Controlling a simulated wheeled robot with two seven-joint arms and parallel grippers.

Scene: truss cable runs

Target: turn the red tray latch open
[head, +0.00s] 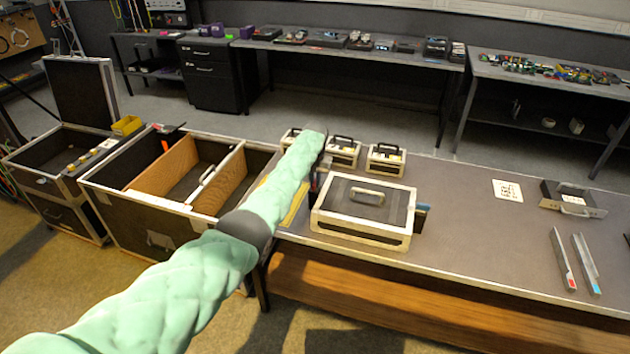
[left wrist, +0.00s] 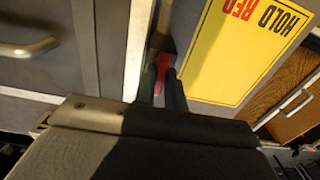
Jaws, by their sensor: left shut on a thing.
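The red tray latch (left wrist: 162,62) shows as a small red piece between my left fingers in the left wrist view. My left gripper (left wrist: 162,88) is shut on it, and the fingers hide part of it. In the head view my left arm covers most of the gripper and the latch. The gripper is at the left side of a pale-framed case (head: 335,222) with a grey lid and a handle. This case also shows in the left wrist view (left wrist: 55,75). My right gripper is not in view.
A yellow card (left wrist: 236,50) reading "HOLD RED" lies close to the fingers. Several small cases (head: 385,160) stand behind the large one. Two metal channels (head: 575,262) and a metal box (head: 572,198) are on the table's right.

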